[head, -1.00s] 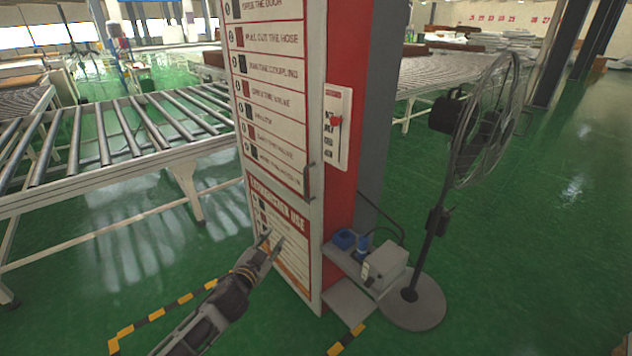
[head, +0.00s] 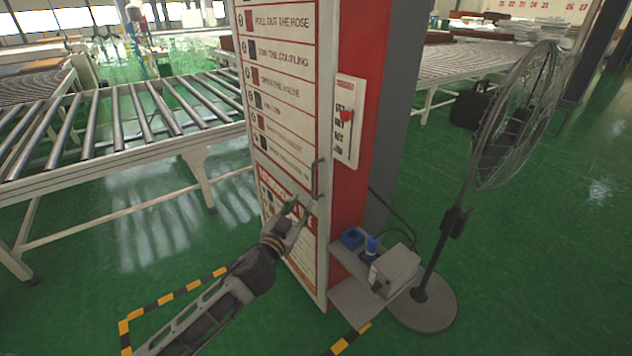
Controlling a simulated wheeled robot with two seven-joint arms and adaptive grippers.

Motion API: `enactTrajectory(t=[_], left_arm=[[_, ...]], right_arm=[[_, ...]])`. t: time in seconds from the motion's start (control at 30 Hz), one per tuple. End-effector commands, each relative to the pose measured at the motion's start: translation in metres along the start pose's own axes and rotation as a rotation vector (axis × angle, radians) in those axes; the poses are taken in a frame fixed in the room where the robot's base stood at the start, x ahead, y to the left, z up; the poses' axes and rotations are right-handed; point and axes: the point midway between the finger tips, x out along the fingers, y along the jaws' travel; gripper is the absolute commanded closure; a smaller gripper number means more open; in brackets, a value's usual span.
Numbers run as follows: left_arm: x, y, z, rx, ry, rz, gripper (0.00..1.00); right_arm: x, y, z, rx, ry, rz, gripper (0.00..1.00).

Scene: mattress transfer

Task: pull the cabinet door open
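The cabinet (head: 283,150) stands in the middle of the head view, with a white door covered in printed instructions and a red side. The door looks shut. A dark vertical handle (head: 318,179) sits near the door's right edge. My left gripper (head: 299,204) is in front of the door, just below and left of the handle. Its two fingers are apart with nothing seen between them. It appears close to the handle, but I cannot tell whether it touches. It hides part of the lower door text. My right gripper is not in view.
A roller conveyor (head: 120,125) runs along the left. A pedestal fan (head: 510,125) stands at the right, beside a low shelf holding a grey box (head: 396,267). Yellow-black tape (head: 165,299) marks the green floor near the cabinet's base.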

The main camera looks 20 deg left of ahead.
Motion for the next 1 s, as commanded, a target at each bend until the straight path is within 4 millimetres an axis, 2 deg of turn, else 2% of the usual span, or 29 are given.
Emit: enactTrajectory(t=[0.27,0.6,0.77,1.0], left_arm=[[0.0,-0.006,0.003,-0.099,-0.011,-0.026,0.68],[0.0,-0.008,0.005,-0.255,-0.018,-0.038,0.68],[0.0,-0.008,0.005,-0.267,-0.018,-0.038,0.68],[0.0,-0.008,0.005,-0.266,-0.018,-0.038,0.68]], right_arm=[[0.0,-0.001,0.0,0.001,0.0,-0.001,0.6],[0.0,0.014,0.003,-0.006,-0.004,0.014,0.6],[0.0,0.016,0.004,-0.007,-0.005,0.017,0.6],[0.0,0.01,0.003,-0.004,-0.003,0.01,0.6]])
